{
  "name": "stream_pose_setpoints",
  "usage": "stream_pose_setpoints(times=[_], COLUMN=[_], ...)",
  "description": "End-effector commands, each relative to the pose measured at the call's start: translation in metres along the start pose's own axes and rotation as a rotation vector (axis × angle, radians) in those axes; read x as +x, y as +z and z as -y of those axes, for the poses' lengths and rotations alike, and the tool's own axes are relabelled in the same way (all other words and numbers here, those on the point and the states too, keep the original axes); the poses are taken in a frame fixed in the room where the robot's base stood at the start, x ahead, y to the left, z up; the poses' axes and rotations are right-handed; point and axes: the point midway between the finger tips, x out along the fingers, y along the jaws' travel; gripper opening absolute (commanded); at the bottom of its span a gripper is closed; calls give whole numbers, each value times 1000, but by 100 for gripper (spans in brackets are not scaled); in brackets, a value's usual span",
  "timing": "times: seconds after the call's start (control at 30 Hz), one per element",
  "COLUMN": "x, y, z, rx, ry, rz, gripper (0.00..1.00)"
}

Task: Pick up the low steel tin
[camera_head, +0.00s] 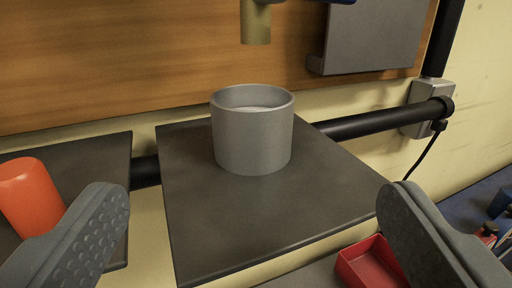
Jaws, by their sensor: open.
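The low steel tin (253,142) is a grey, open-topped cylinder. It stands upright on a dark square plate (250,220), toward the plate's back half. My gripper (258,220) is open, with one grey finger at the lower left and one at the lower right of the view. The tin shows between and beyond the fingers, touching neither. Its inside is mostly hidden by its front wall.
An orange-red cylinder (30,198) stands on another dark plate at left, partly behind the left finger. A black horizontal pipe (385,121) runs behind the plate. A brass-coloured part (256,24) hangs above the tin.

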Motion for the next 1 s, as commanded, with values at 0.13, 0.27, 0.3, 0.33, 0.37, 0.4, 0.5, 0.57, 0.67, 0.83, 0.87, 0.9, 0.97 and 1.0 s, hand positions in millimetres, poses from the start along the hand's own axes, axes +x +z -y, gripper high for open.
stream_pose_setpoints(times=[0.13,0.27,0.3,0.33,0.37,0.4,0.5,0.57,0.67,0.83,0.87,0.9,0.97,1.0], x=[4,16,20,24,28,33,45,53,66,83,85,86,88,89], y=[2,2,2,2,2,1,2,3,1,3,3,3,3,3], z=[0,0,0,0,0,0,0,0,0,0,0,0,0,0], rx=[-4,-3,-2,-2,-1,-1,-1,-1,-2,-3,-3,-3,-2,-2], ry=[5,5,5,5,5,5,3,4,4,3,3,3,3,3], rz=[-3,-1,-1,-1,-2,-2,1,2,-1,2,1,1,0,0], gripper=[86,86,86,86,86,86,86,86,86,86,86,86,86,86])
